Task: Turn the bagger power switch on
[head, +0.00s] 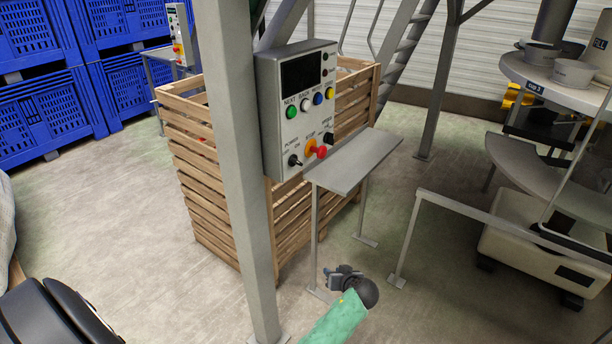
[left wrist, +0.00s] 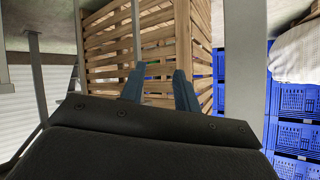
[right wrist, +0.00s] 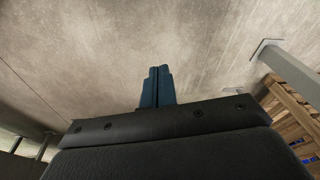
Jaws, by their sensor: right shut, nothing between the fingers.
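The grey control box (head: 300,120) is mounted on a steel post in the head view. Its power switch (head: 295,160) is a small black knob at the lower left of the face, beside a "POWER ON" label. Which way it is set is too small to tell. My left gripper (head: 338,274) is well below the box in the picture, apart from it. In the left wrist view its two fingers (left wrist: 158,88) stand apart and empty, with crate slats behind. My right gripper (right wrist: 157,86) has its fingers together, over bare floor, and is outside the head view.
A grey shelf (head: 355,162) on thin legs juts out at the right below the box. The steel post (head: 245,180) stands left of it, before a slatted wooden crate (head: 205,190). A red stop button (head: 321,152) is near the switch. A low rail (head: 480,213) stands right.

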